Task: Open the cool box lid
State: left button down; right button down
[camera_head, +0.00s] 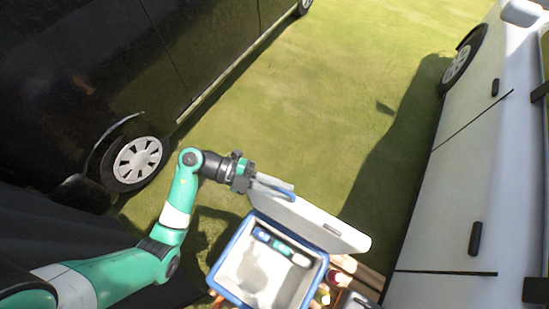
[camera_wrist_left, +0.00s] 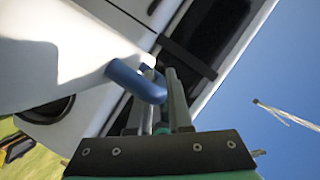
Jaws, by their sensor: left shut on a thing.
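The cool box (camera_head: 223,275) stands low in the head view, a white box with a blue rim. Its white lid (camera_head: 318,222) is raised along the far side, so the inside shows. A blue handle (camera_head: 273,184) sits at the lid's upper left end. My left gripper (camera_head: 250,181) is at this handle. In the left wrist view the fingers (camera_wrist_left: 158,95) are shut on the blue handle (camera_wrist_left: 130,78), with a white surface beside it. My right gripper is not in view.
Inside the box lie a few small items, blue, green and white (camera_head: 282,246). A black vehicle (camera_head: 75,80) stands at left and a white vehicle (camera_head: 475,180) at right. Open grass (camera_head: 320,90) lies between them. Wooden slats (camera_head: 368,277) and colourful things show beside the box.

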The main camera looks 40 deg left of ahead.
pick_arm(q)
jog(key=shift+s, duration=0.15)
jog(key=c, duration=1.1)
grip_release()
jog(key=v, duration=1.1)
jog(key=shift+s+a+p, duration=0.1)
jog(key=shift+a+p, duration=0.2)
jog(key=shift+p, duration=0.1)
jog(key=shift+d, duration=0.1)
